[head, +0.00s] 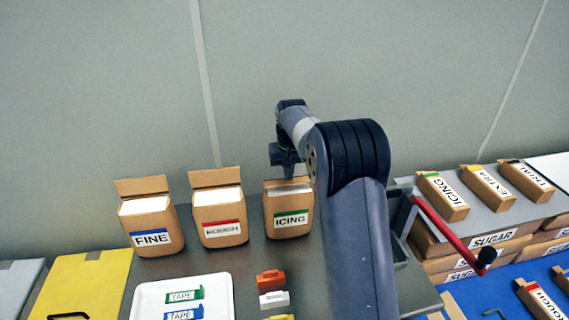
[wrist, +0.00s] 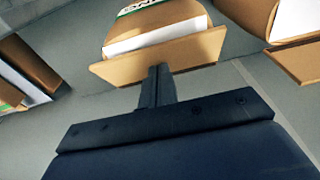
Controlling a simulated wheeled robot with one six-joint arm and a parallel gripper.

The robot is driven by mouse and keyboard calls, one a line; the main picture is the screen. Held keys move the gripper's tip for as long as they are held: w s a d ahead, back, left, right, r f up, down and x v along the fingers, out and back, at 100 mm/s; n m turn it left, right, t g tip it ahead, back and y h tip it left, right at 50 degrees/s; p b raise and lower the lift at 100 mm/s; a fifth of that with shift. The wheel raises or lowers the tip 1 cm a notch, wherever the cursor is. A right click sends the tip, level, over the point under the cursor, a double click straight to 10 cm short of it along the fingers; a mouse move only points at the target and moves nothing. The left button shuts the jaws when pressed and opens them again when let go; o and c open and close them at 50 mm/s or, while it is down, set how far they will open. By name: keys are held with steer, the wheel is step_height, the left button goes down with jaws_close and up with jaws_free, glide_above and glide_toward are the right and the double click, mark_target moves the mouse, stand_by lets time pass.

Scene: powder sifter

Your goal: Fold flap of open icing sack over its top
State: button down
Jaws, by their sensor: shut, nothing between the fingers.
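The open icing sack (head: 289,225) is a tan sack with a green-striped ICING label, upright on the grey counter. It shows upside down at the top of the wrist view (wrist: 190,22), with its white top and its tan flap (wrist: 160,56) standing along one edge. My gripper (wrist: 158,72) is shut and empty, its fingertips right at the flap's outer face; I cannot tell whether they touch. In the head view my gripper (head: 284,160) is just above the back of the sack, and my arm hides the sack's right side.
Two more open sacks, FINE (head: 151,225) and one with a red label (head: 218,218), stand to the left with flaps up. A white tray (head: 222,285) holds tape pieces. A red-handled crank (head: 445,225) and shelved sugar sacks are at right.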

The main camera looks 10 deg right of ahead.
steer(key=shift+s+b, duration=0.3)
steer(key=shift+s, duration=0.35)
steer(key=shift+r, duration=0.15)
steer(key=shift+w+r+p, duration=0.5)
steer(key=shift+r+p, duration=0.2)
steer(key=shift+p, duration=0.45)
steer(key=shift+w+r+p, duration=0.5)
steer(key=shift+r+p, duration=0.2)
steer(key=shift+p, duration=0.4)
steer(key=shift+f, duration=0.2)
